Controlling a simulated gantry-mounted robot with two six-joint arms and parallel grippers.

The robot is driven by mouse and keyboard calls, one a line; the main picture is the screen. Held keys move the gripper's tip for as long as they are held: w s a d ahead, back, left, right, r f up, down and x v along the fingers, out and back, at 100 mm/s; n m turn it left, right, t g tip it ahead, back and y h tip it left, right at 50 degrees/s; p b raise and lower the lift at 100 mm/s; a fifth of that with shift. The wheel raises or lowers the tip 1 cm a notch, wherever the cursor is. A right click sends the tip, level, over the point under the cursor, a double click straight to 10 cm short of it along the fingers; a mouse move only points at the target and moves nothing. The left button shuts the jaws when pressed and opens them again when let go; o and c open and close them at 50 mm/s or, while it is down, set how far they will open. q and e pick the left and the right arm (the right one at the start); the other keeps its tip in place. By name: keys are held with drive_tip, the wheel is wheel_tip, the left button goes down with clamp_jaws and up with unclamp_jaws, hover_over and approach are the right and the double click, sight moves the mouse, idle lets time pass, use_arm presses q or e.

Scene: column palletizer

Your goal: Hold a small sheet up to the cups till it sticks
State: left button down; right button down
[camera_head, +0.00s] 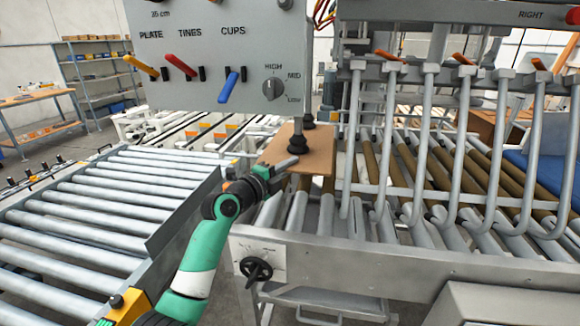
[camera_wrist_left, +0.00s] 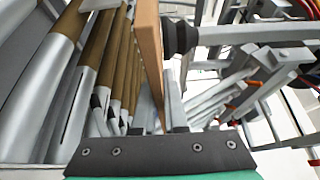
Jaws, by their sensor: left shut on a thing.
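A small brown sheet (camera_head: 318,160) lies about level under the black suction cups in the head view. The near cup (camera_head: 298,144) appears to rest on its top face, and a second cup (camera_head: 308,119) is behind it. My left gripper (camera_head: 287,165) is shut on the sheet's left edge. In the left wrist view the sheet (camera_wrist_left: 150,50) shows edge-on, and a cup (camera_wrist_left: 180,37) appears to touch its face. Whether the sheet sticks to the cups cannot be told. My right gripper is not in view.
A grey control panel (camera_head: 205,35) with yellow, red and blue levers and a HIGH/MID/LOW knob (camera_head: 272,89) hangs above. Curved metal tines (camera_head: 430,140) stand close to the right, over brown and grey rollers. A roller conveyor (camera_head: 95,215) fills the left.

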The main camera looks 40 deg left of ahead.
use_arm(q)
drive_tip(key=c, duration=0.9)
unclamp_jaws()
drive_tip(key=shift+s+d+p, duration=1)
drive_tip(key=shift+s+p, duration=0.8)
drive_tip(key=shift+s, duration=1.55)
drive_tip(key=shift+s+d+p, duration=0.95)
drive_tip(key=shift+s+p, duration=0.8)
drive_tip(key=shift+s, duration=1.65)
drive_tip(key=shift+s+d+p, duration=1)
drive_tip(key=shift+s+p, duration=0.8)
drive_tip(key=shift+s, duration=1.55)
